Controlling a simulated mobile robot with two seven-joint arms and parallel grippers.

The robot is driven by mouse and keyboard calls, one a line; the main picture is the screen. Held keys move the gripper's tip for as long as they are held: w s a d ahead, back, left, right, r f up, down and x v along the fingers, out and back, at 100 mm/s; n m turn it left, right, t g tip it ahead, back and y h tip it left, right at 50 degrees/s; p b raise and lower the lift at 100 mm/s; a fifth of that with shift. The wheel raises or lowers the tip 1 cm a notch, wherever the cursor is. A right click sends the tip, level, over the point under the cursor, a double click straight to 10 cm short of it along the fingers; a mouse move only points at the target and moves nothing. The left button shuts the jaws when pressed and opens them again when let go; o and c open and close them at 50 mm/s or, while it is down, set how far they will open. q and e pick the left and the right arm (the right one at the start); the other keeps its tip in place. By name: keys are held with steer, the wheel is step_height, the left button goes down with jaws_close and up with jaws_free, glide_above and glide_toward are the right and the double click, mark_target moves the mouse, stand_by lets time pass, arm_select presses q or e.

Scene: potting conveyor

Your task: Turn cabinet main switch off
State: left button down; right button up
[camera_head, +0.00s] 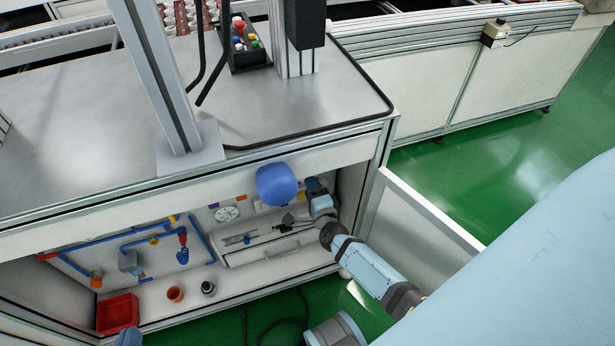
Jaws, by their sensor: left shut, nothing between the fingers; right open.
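My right arm reaches in from the lower right into the open cabinet under the bench. Its gripper (285,224) is small and dark in this view, open, near the back wall on the right of the cabinet. I cannot tell whether it touches anything. A white round dial-like part (227,214) is on the back wall to the left of the gripper. I cannot make out which part is the main switch; a rounded blue shape (277,184) covers some of the wall above the gripper.
Blue pipes (95,247) run along the back wall. A red bin (117,313), an orange cup (175,294) and a small dark cup (207,288) stand on the cabinet floor. A button box (245,55) stands on the bench top (290,105). A white panel (425,215) stands out at the right.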

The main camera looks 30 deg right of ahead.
arm_select(q)
steer(key=shift+s+a+f+g+y+p, duration=0.15)
steer(key=shift+s+a+f+g+p, duration=0.15)
steer(key=shift+f, duration=0.3)
steer(key=shift+s+a+f+g+y+p, duration=0.15)
steer(key=shift+s+a+f+g+p, duration=0.15)
steer(key=shift+f, duration=0.25)
arm_select(e)
steer(key=v, duration=0.9)
steer(key=shift+s+a, duration=0.1)
steer(key=s+a+r+n+g+y, duration=0.65)
steer(key=s+a+r+n, duration=0.65)
steer(key=n, duration=1.1)
arm_select(q)
step_height(320, 180, up, 17)
steer(key=s+a+y+p, duration=0.1)
steer(key=s+a+p, duration=0.1)
steer(key=p, duration=2.7)
steer(key=shift+a+r+g+p, duration=0.2)
steer(key=shift+a+g+p, duration=0.1)
steer(key=shift+g, duration=0.1)
arm_select(e)
step_height(320, 180, up, 19)
steer(key=d, duration=0.1)
steer(key=shift+s+f+y, duration=0.25)
steer(key=shift+s+y, duration=0.1)
steer(key=shift+s, duration=0.05)
